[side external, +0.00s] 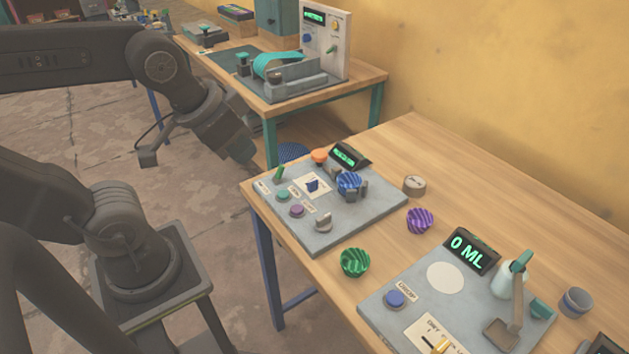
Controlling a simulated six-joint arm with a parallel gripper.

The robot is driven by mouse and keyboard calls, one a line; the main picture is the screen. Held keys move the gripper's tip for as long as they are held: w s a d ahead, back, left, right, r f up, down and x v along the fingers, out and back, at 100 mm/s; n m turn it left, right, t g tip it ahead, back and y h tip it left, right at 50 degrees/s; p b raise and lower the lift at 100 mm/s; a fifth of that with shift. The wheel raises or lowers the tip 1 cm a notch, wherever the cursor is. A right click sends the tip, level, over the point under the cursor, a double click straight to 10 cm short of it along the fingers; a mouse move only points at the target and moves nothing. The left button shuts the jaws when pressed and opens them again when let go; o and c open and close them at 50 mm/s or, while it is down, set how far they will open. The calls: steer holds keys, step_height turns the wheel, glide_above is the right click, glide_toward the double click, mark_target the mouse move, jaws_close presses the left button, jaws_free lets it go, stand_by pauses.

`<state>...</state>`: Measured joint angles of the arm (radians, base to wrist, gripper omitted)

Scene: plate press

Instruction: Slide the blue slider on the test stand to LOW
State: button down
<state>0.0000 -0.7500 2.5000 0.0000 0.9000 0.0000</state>
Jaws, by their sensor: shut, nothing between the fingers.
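The grey panel (353,220), which looks like the test stand, lies on the wooden table. A small dark blue piece (313,185), which looks like the slider, stands on a white label plate near the panel's middle left. The label's lettering is too small to read, so I cannot tell its setting. My gripper (243,153) is shut and empty. It hangs above and to the left of the panel, apart from the slider, and points down to the right.
The panel also has a green lever (280,173), a teal button (282,195), a purple button (297,210), a grey knob (323,222) and a dark display (349,156). A blue ribbed bowl (349,183) sits in a holder beside the slider. A purple bowl (420,220) and green bowl (355,262) stand nearby.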

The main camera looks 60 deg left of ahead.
steer(key=c, duration=1.9)
jaws_free()
steer(key=shift+o, duration=0.9)
steer(key=o, duration=0.6)
steer(key=w+a+g, duration=0.2)
steer(key=w+a, duration=0.1)
steer(key=w, duration=0.6)
steer(key=shift+w+f+g, duration=0.3)
steer(key=shift+w+f, duration=0.05)
steer(key=g, duration=0.3)
glide_above(316, 179)
step_height(316, 179, down, 9)
step_height(316, 179, down, 13)
steer(key=shift+f, duration=0.1)
jaws_close()
